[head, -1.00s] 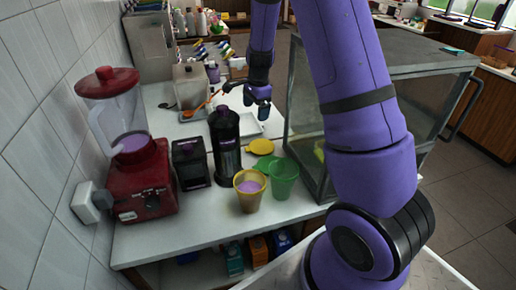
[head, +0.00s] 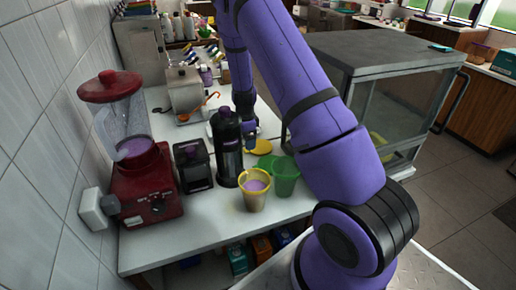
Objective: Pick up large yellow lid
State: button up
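A round yellow lid (head: 259,147) lies flat on the white counter, behind the cups and right of the tall black bottle. My gripper (head: 250,135) hangs from above just over the lid's left side, by the black bottle. The fingers are small and partly hidden, so I cannot tell whether they are open or touching the lid. A green lid (head: 266,161) lies in front of the yellow lid, partly behind the cups.
A tall black bottle (head: 227,150) stands close left of my gripper. A yellow cup (head: 254,192) with purple contents and a green cup (head: 285,178) stand in front. A glass case (head: 395,100) stands right. A red blender (head: 143,180) and black box (head: 193,167) stand left.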

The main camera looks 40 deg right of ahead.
aim_at(258, 148)
notch_tip(258, 148, down, 5)
jog(key=shift+w, duration=0.15)
jog(key=c, duration=1.5)
